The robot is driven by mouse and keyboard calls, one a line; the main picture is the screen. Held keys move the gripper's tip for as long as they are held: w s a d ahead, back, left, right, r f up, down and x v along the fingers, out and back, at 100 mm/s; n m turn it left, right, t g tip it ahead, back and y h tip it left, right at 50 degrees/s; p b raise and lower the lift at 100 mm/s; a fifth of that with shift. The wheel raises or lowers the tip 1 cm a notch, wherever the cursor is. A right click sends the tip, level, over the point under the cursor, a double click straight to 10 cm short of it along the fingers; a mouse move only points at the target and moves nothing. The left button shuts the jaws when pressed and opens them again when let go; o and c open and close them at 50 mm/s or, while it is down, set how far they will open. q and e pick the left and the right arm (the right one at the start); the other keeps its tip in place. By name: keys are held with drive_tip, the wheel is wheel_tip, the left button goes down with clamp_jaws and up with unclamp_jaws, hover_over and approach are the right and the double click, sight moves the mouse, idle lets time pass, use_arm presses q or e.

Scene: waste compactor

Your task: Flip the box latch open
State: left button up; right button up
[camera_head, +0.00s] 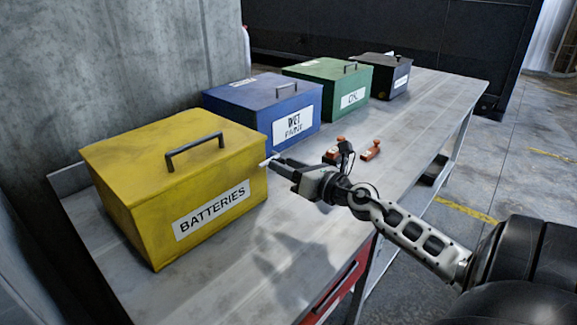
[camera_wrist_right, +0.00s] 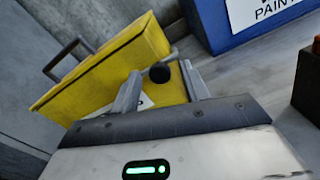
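The yellow box (camera_head: 150,200) labelled BATTERIES sits on the near part of the metal bench with its lid down and a dark handle on top. It also shows in the right wrist view (camera_wrist_right: 110,75). My left gripper is not in view.
The blue box (camera_head: 262,105), green box (camera_head: 335,80) and black box (camera_head: 385,73) stand farther back along the bench (camera_head: 425,115). Small orange-brown objects (camera_head: 371,150) lie beyond my right gripper. A concrete wall (camera_head: 130,60) rises behind the yellow box.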

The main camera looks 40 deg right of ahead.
use_arm(q)
drive_tip(key=b, duration=0.2)
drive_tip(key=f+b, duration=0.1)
drive_tip(key=b, duration=0.1)
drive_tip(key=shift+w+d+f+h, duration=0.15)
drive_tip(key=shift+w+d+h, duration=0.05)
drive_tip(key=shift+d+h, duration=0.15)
use_arm(e)
drive_tip(key=s+d, duration=0.1)
drive_tip(key=s, duration=1.5)
drive_tip(key=shift+d, duration=0.2)
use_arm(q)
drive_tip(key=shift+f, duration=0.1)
use_arm(e)
drive_tip(key=shift+w, duration=0.1)
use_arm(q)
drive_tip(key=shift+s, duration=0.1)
